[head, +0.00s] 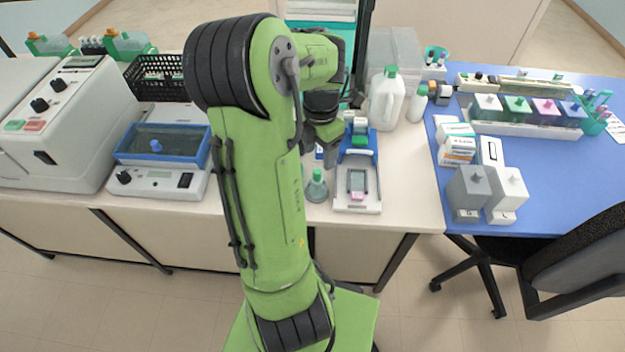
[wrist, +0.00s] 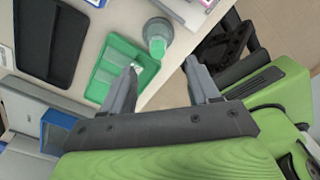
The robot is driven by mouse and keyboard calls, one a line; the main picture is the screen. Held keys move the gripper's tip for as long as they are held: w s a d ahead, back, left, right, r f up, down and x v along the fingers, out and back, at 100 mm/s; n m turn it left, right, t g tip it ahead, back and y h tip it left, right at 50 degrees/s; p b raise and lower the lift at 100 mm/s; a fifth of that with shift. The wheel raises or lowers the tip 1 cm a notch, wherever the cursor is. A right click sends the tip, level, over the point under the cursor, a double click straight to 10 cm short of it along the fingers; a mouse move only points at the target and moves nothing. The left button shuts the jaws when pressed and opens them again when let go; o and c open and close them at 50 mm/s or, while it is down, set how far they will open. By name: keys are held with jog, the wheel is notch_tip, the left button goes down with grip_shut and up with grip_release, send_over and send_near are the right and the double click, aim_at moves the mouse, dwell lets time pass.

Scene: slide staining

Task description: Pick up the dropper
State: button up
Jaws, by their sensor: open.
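I cannot make out the dropper for certain. In the wrist view a green tray (wrist: 108,72) with compartments lies near the table's edge, with small pale shapes in it beside my left-hand finger; one may be the dropper. My gripper (wrist: 162,67) is open with nothing between its fingers, above the table's edge. A clear flask-like bottle with a green top (wrist: 157,46) stands just beyond the fingertips; it also shows in the head view (head: 317,188), below my gripper (head: 333,160). My arm hides the green tray in the head view.
A blue water bath (head: 160,146) is left of my arm. A white jug (head: 387,100) stands behind. Grey and white boxes (head: 468,190) and staining jars (head: 517,108) occupy the blue table; a chair (head: 580,260) is at front right.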

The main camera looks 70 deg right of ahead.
aim_at(317, 171)
jog(key=f, duration=0.6)
jog(key=f+b, duration=0.1)
jog(key=f, duration=0.1)
jog(key=shift+w+f, duration=0.25)
jog(key=shift+f, duration=0.15)
jog(key=shift+r, duration=0.1)
jog(key=c, duration=1.1)
